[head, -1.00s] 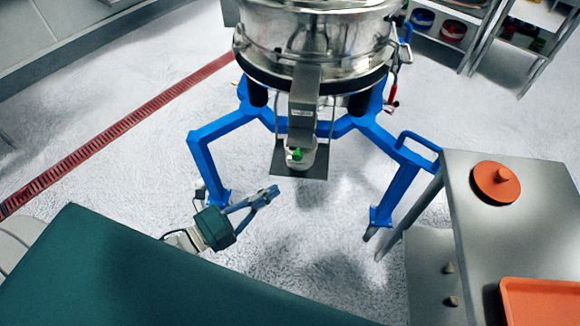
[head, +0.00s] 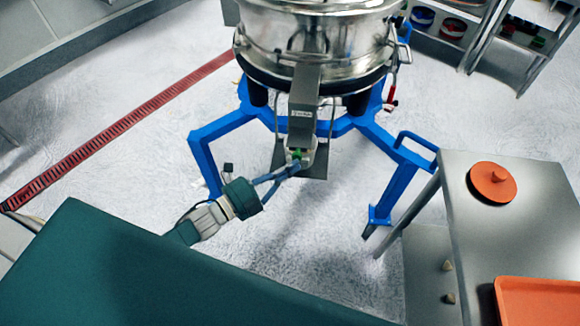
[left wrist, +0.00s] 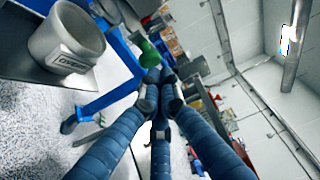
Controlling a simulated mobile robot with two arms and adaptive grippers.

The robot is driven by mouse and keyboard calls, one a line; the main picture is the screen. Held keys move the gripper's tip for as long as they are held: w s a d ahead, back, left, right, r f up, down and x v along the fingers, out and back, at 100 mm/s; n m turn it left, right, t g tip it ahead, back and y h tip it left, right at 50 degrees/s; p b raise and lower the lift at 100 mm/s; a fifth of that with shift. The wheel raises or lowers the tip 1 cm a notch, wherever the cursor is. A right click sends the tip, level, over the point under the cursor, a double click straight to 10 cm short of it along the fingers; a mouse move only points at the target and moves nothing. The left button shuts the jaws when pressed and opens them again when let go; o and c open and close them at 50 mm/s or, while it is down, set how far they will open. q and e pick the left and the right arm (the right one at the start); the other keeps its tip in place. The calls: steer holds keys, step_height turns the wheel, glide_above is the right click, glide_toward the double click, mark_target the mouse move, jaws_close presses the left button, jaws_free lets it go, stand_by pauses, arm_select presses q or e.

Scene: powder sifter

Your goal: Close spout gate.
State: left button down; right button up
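The steel spout (head: 304,95) slopes down from the front of the round sifter (head: 315,40). A green knob (head: 297,153) shows at its lower end; it also shows in the left wrist view (left wrist: 149,53). I cannot tell the gate's position. A pale cup with a label (left wrist: 68,38) stands on a metal plate (left wrist: 28,62) by the spout end. My left gripper (head: 296,168) has its blue fingers drawn together at the tips, with nothing seen between them. The tips (left wrist: 153,76) are close by the knob; contact is unclear. My right gripper is not in view.
Blue frame legs (head: 208,160) stand left and right of the spout. A steel table (head: 510,240) at right carries an orange lid (head: 493,182) and an orange tray (head: 540,300). A dark green surface (head: 130,275) fills the lower left. Floor below the spout is clear.

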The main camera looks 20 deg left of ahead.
mark_target(293, 148)
arm_select(q)
steer(key=w+b, duration=0.1)
steer(key=w, duration=0.2)
steer(key=w+a+b, duration=0.1)
steer(key=w+b, duration=0.1)
steer(key=w, duration=0.1)
steer(key=shift+w+a+f, duration=0.1)
steer(key=shift+w+a, duration=0.1)
steer(key=shift+w, duration=0.05)
steer(key=shift+r, duration=0.2)
